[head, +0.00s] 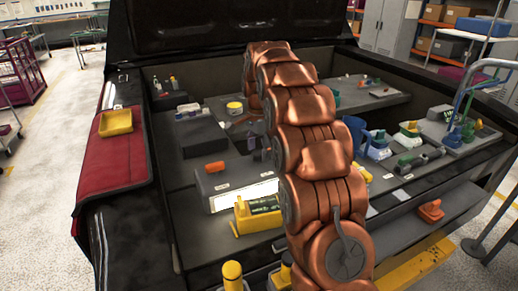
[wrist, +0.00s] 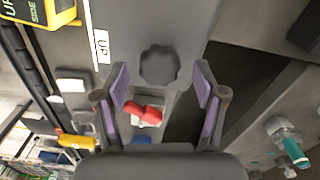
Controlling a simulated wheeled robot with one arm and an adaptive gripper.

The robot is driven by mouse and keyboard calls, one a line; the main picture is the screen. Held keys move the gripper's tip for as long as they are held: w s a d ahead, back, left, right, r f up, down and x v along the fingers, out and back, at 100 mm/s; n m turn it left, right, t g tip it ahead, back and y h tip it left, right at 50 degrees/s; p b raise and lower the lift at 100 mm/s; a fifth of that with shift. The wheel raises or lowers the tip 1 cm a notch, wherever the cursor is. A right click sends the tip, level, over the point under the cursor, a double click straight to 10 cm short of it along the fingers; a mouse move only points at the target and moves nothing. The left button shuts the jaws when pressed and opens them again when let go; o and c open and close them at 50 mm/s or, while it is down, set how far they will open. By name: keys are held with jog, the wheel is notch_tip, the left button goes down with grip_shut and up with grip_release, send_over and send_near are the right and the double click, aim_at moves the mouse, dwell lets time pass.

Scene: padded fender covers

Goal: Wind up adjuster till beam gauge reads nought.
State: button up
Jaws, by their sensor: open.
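A dark grey scalloped knob (wrist: 165,66), likely the adjuster, is at the upper middle of the wrist view, on a grey housing (wrist: 135,22). A white "UP" label (wrist: 101,46) is beside it. My gripper (wrist: 162,82) is open, its purple-padded fingertips appearing on either side of the knob's lower part; I see no clear contact. In the head view my arm hides most of my gripper and I cannot make out the knob. A yellow device with a dark face (head: 258,213), likely the beam gauge, stands at the grey housing's front; its reading is illegible.
A red padded cover (head: 112,160) with a yellow tray (head: 116,122) is on the left fender. Blue and green items crowd the right side. A red item (wrist: 143,113) shows between my fingers in the wrist view.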

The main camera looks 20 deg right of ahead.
jog(key=shift+f, duration=0.2)
jog(key=shift+c, duration=0.3)
jog(key=c, duration=1.1)
jog(key=shift+n+b, duration=0.4)
jog(key=shift+b, duration=0.15)
jog(key=shift+f+n+b, duration=0.2)
jog(key=shift+n+b, duration=0.4)
jog(key=shift+b, duration=0.1)
jog(key=n+b, duration=0.2)
jog(key=n, duration=0.1)
jog(key=shift+b, duration=0.3)
jog(key=n+b, duration=0.1)
jog(key=n, duration=0.2)
jog(key=n+b, duration=0.1)
jog(key=n, duration=0.2)
jog(key=shift+w+a+r+n, duration=0.1)
jog(key=shift+r+n, duration=0.1)
jog(key=shift+n, duration=0.2)
